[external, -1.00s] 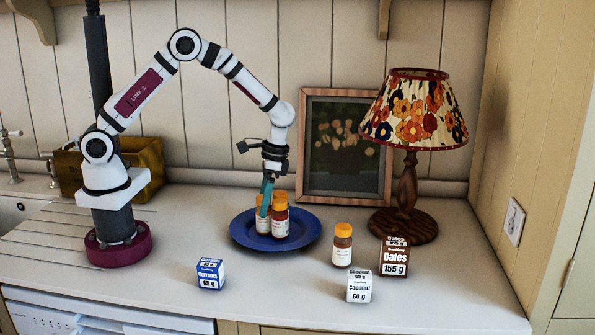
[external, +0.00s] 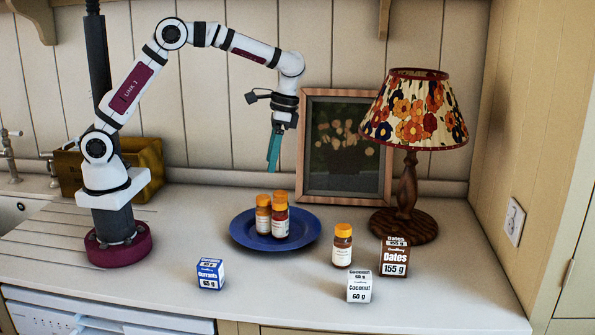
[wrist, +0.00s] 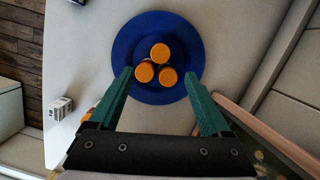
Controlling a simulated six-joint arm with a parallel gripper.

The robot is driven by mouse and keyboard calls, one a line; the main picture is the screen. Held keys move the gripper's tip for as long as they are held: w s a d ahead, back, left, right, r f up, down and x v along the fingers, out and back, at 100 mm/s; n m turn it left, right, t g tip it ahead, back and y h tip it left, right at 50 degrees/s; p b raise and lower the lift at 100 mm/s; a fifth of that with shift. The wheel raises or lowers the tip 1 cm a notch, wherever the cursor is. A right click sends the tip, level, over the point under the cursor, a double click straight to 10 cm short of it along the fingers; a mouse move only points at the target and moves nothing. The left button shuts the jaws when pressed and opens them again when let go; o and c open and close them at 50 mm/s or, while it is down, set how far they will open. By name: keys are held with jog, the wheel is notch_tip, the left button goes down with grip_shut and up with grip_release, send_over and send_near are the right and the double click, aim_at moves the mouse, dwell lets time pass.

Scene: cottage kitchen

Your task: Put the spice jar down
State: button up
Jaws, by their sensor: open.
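Three spice jars with orange lids stand close together on the blue plate (external: 243,238). One jar (external: 263,218) is at the left, one (external: 280,222) at the front right and one (external: 279,196) behind, partly hidden. From above, the three lids (wrist: 160,53) form a tight cluster near the middle of the plate (wrist: 128,40). My gripper (external: 273,168) is above the plate, clear of the jars. In the wrist view my gripper (wrist: 157,82) has its green fingers wide apart, with nothing between them. A further spice jar (external: 342,248) stands on the counter right of the plate.
A Currants box (external: 210,274) stands front left, a Coconut box (external: 360,287) and a Dates box (external: 394,258) at the right. A lamp (external: 408,190) and a framed picture (external: 345,150) stand behind. The counter between the Currants and Coconut boxes is clear.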

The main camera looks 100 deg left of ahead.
jog(key=s+d+r+m+y, duration=0.1)
jog(key=s+d+r+m, duration=0.1)
jog(key=s+d+r, duration=0.35)
jog(key=s+d+f+m+t, duration=0.1)
jog(key=s+d+m, duration=0.2)
jog(key=s, duration=0.6)
jog(key=s+d+f+m+t+y, duration=0.1)
jog(key=s+d+m, duration=0.2)
jog(key=s, duration=0.7)
jog(key=shift+s+f+y, duration=0.3)
jog(key=shift+f, duration=0.05)
dwell(1.9)
